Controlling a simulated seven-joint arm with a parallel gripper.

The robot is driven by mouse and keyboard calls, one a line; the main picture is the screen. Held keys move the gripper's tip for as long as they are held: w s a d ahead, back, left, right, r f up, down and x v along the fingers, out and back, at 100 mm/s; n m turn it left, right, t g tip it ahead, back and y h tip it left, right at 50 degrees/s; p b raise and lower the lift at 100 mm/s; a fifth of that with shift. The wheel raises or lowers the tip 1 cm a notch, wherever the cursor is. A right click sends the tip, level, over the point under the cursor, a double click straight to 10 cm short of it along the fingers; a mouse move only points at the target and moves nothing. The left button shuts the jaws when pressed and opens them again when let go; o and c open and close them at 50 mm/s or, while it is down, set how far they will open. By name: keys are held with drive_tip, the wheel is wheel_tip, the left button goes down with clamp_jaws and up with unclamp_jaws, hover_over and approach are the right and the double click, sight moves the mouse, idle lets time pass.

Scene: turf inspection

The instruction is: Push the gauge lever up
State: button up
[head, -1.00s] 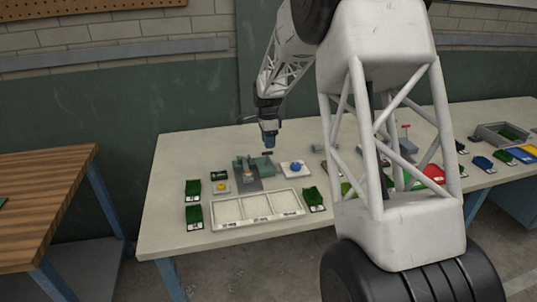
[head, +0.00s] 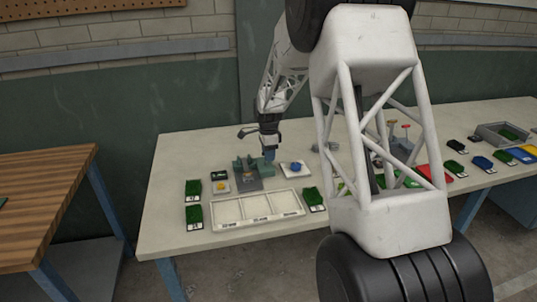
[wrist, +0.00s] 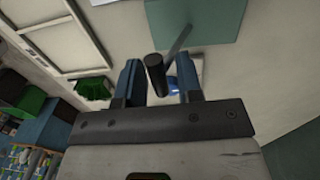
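The gauge stands on the bench in the head view, a grey plate (head: 249,184) with a green body (head: 242,166). Its lever shows in the wrist view as a thin grey rod (wrist: 180,40) ending in a black cylindrical handle (wrist: 156,75). My gripper (head: 268,157) is low over the gauge's right side. In the wrist view my gripper (wrist: 159,75) has its two blue fingers apart, with the black handle between them and a gap visible on the right. In the head view the handle is hidden at the gripper.
A white tray (head: 257,220) with compartments lies in front of the gauge. A blue knob on a white plate (head: 294,169) is close on the right. Green turf samples (head: 193,188) stand at left, and another (head: 313,195) right of the tray. Bare bench lies behind the gauge.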

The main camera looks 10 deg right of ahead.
clamp_jaws()
drive_tip(key=shift+s+f, duration=0.1)
drive_tip(key=shift+f, duration=0.05)
drive_tip(key=shift+f+g, duration=0.1)
drive_tip(key=shift+g, duration=0.2)
drive_tip(key=shift+w+g, duration=0.35)
drive_tip(key=shift+g, duration=0.05)
idle(0.3)
drive_tip(key=shift+w+g, duration=0.65)
drive_tip(key=shift+g, duration=0.15)
drive_tip(key=shift+w+g, duration=1.25)
drive_tip(key=shift+g, duration=0.45)
drive_tip(key=shift+w+f, duration=0.15)
drive_tip(key=shift+w, duration=0.6)
drive_tip(key=shift+w+f, duration=0.15)
drive_tip(key=shift+w, duration=0.6)
drive_tip(key=shift+w+r, duration=0.1)
drive_tip(key=shift+w, duration=0.05)
